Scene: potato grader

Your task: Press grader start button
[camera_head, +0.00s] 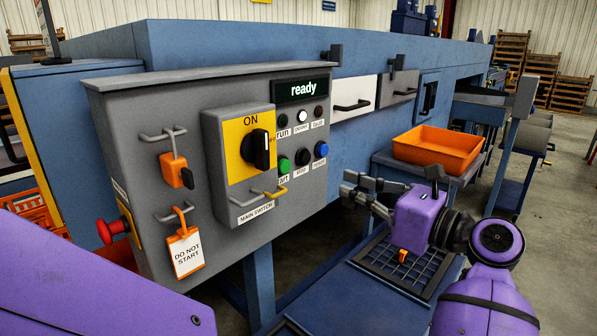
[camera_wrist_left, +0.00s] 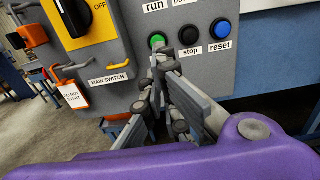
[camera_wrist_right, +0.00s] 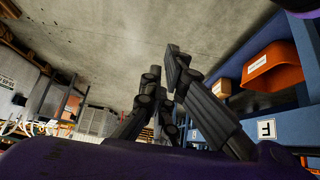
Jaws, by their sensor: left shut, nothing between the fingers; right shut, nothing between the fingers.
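The green start button (camera_head: 284,166) is on the grey control panel (camera_head: 170,100), with its label partly cut off from view. It also shows in the left wrist view (camera_wrist_left: 157,40). My left gripper (camera_head: 347,183) is shut and empty, to the right of the panel and apart from the button in the head view. In the left wrist view its fingertips (camera_wrist_left: 164,60) appear just below the green button; the gap in depth is hard to tell. My right gripper (camera_wrist_right: 165,80) is shut and empty in its own wrist view, away from the panel.
The display (camera_head: 301,90) reads "ready". The main switch (camera_head: 258,147) is at ON. Black stop (camera_head: 302,157) and blue reset (camera_head: 321,149) buttons sit beside the start button. A DO NOT START tag (camera_head: 185,252) hangs at left. An orange bin (camera_head: 437,148) stands right.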

